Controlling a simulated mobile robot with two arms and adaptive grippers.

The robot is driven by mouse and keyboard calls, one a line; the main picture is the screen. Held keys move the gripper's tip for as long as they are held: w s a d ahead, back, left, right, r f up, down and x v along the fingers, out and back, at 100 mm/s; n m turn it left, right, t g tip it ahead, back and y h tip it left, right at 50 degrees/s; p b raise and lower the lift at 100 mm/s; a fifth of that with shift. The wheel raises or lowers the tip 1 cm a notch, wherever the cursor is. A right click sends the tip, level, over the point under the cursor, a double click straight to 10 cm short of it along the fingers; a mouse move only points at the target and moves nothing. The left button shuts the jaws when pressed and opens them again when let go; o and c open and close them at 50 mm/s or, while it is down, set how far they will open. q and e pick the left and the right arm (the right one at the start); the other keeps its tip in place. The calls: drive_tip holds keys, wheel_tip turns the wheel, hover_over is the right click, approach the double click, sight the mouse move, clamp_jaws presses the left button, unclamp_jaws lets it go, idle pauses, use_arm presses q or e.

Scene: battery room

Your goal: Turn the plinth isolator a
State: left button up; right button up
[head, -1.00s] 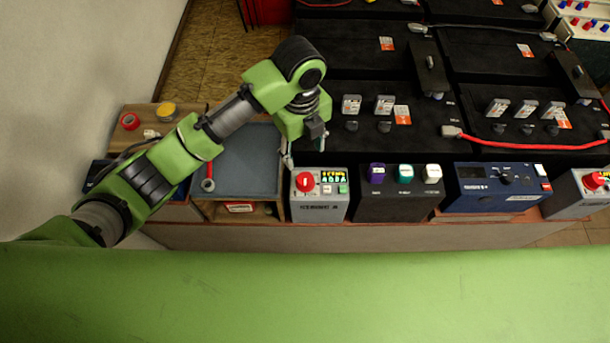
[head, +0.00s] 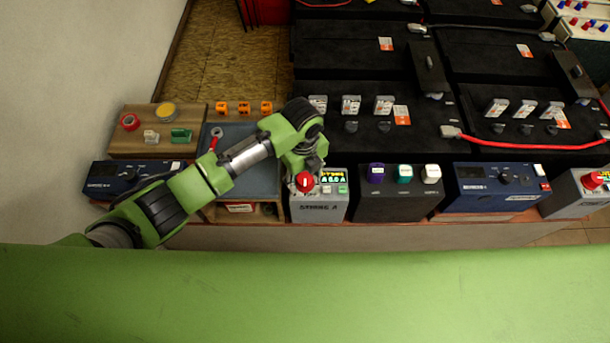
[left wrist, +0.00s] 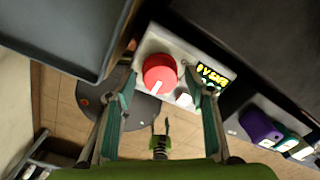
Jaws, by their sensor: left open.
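The plinth isolator a is a light grey box (head: 319,207) at the plinth's front edge, with a red round knob (head: 305,182), a small lit display (head: 332,176) and buttons. My left gripper (head: 306,176) is over the knob and partly hides it. In the left wrist view the red knob (left wrist: 160,72) shows a white mark on its side toward the bottom. The open left fingers (left wrist: 161,80) stand on either side of it, with no clear contact visible. My right gripper cannot be made out in the head view.
A grey tray (head: 240,188) lies left of the isolator. A black box (head: 400,207) with purple, teal and white switches stands close on its right, then a blue unit (head: 490,197). Black batteries (head: 440,125) fill the area behind. A wooden board (head: 135,117) with small parts is at left.

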use_arm(q)
drive_tip(key=c, duration=1.1)
drive_tip(key=shift+c, duration=0.2)
